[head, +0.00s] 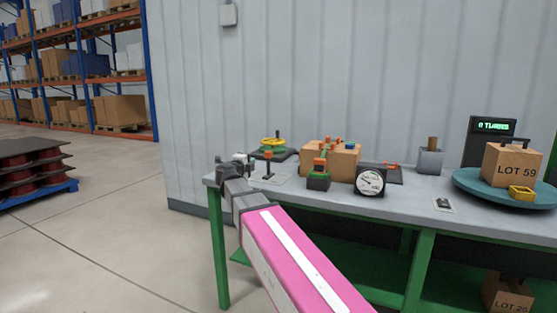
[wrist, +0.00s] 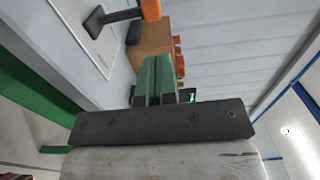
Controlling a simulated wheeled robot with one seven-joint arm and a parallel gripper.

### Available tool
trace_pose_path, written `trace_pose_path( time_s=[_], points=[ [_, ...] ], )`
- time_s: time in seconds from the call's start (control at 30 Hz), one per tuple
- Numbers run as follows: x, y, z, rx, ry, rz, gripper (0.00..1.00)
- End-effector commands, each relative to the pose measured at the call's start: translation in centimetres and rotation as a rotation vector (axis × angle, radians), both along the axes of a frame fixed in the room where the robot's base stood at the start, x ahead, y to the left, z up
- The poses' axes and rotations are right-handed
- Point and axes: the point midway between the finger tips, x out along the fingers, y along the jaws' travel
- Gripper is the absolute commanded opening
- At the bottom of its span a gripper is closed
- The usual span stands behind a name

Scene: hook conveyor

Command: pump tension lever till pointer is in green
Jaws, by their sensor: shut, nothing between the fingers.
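The tension lever (head: 268,156), with an orange handle, stands on a pale plate near the bench's left end. In the wrist view its orange handle (wrist: 151,10) is at the top edge, partly cut off. A round white gauge (head: 369,182) in a black housing stands further right. Its pointer and green zone are too small to read. My gripper (head: 243,158) is just left of the lever, at about handle height. In the wrist view my gripper's green fingers (wrist: 158,75) are together and empty, apart from the handle.
A green-legged bench (head: 400,205) carries a yellow handwheel (head: 273,142), a cardboard box (head: 331,157), a small green-and-black device (head: 318,180) and a teal turntable (head: 480,188) with a LOT 59 box (head: 512,164). A wall stands behind.

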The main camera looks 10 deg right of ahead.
Motion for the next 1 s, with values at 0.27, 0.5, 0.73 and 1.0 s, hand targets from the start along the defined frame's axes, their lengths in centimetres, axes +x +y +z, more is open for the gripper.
trace_pose_path(
  time_s=[0.27, 0.5, 0.73, 1.0],
  points=[
    [-1.4, 1.2, -1.2, 0.0, 0.0, -0.001, 0.0],
    [-1.3, 1.1, -1.2, 0.0, 0.0, -0.001, 0.0],
    [0.6, -0.2, -1.2, 0.0, 0.0, -0.003, 0.0],
    [4.8, -3.1, -1.1, 0.0, 0.0, -0.003, 0.0]
  ],
)
